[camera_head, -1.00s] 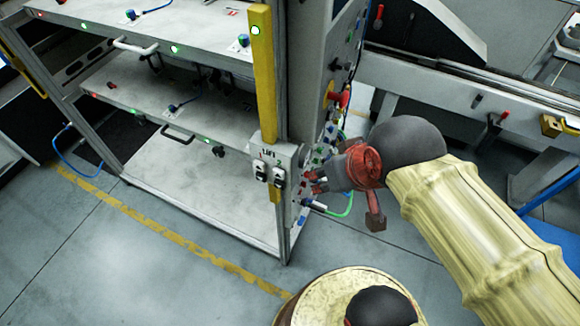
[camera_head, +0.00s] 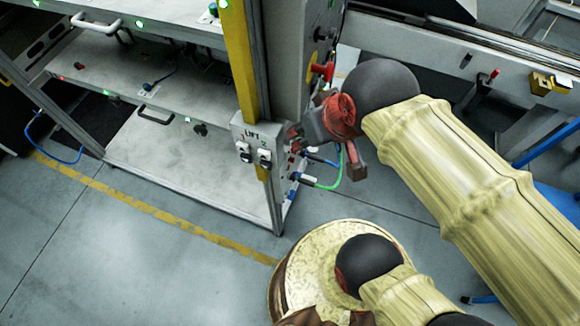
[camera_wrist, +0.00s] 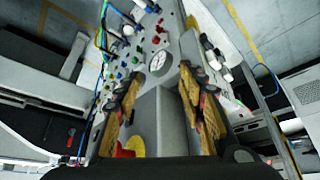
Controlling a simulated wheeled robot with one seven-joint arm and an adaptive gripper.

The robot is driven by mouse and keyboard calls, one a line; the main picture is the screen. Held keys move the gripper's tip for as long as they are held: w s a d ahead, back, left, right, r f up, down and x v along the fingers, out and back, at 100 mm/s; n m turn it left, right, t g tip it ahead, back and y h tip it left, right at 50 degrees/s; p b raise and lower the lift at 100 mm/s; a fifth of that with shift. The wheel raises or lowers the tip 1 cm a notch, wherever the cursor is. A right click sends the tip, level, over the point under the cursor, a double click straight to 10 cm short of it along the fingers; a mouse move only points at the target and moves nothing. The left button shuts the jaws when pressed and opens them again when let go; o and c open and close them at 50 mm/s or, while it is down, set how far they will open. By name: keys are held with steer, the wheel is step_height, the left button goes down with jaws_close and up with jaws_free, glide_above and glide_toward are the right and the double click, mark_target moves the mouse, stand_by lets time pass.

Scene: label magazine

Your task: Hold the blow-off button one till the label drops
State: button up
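The side panel of the grey machine (camera_head: 290,185) carries many small coloured buttons and fittings. In the wrist view, rows of green, blue and red buttons (camera_wrist: 122,62) lie at upper left beside a round white gauge (camera_wrist: 158,61). I cannot tell which is blow-off button one, and no label can be made out. My gripper (camera_wrist: 159,80) faces this panel with its two fingers apart and nothing seen between them but the panel and a grey box. In the head view my gripper (camera_head: 298,135) is close beside the panel and hides part of it; contact cannot be told.
A white LIFT switch box (camera_head: 257,145) sits on the front corner below a yellow post (camera_head: 240,60). Green and blue hoses (camera_head: 328,184) hang just below. A conveyor frame (camera_head: 430,50) stands behind my arm.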

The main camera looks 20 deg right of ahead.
steer(key=shift+c, duration=1.2)
jaws_close()
stand_by(0.4)
